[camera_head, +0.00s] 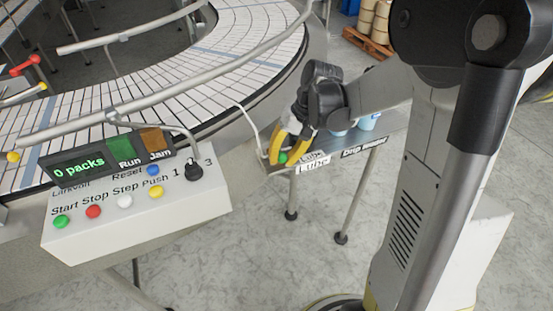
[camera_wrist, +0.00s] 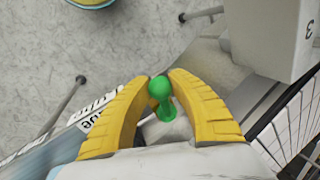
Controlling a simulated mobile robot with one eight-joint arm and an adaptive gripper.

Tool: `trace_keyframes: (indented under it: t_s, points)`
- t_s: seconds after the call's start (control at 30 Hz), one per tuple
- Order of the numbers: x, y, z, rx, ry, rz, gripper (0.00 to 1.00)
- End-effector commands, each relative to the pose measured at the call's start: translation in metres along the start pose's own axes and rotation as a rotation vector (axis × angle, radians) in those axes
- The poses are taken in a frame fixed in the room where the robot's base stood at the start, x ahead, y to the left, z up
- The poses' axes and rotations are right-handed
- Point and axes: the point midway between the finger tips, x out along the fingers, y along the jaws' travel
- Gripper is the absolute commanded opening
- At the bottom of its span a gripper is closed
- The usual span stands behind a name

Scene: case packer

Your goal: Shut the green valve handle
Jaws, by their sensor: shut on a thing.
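The green valve handle (camera_wrist: 161,90) has a round knob and a short stem, seen in the middle of the wrist view. My gripper (camera_wrist: 160,80) has yellow padded fingers, closed on the knob from both sides. In the head view the green handle (camera_head: 283,158) shows small between the yellow fingertips of my gripper (camera_head: 280,155), by the edge of the small stand labelled Lube. The fingers and wrist hide much of the valve body.
A white control box (camera_head: 135,212) with coloured buttons and a display reading 0 packs stands at the left. A curved white conveyor (camera_head: 150,85) with metal rails runs behind. The Lube stand (camera_head: 355,150) has thin legs. Grey floor is open below it.

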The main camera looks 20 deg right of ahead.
Motion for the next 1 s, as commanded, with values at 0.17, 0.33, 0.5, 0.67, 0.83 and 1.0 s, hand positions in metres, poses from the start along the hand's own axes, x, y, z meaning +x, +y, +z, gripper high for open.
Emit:
trace_keyframes:
  t_s: [0.17, 0.33, 0.5, 0.67, 0.83, 1.0]
  points:
    - [-0.0017, 0.0044, -0.0006, -0.066, -0.024, 0.000, 0.00]
    - [-0.0025, 0.0064, -0.0012, -0.099, -0.036, 0.000, 0.00]
    - [-0.0029, 0.0071, -0.0014, -0.109, -0.039, 0.001, 0.00]
    - [-0.0030, 0.0073, -0.0013, -0.109, -0.039, 0.001, 0.00]
    - [-0.0030, 0.0074, -0.0013, -0.108, -0.039, 0.001, 0.31]
    - [-0.0028, 0.0073, -0.0014, -0.108, -0.039, 0.001, 0.49]
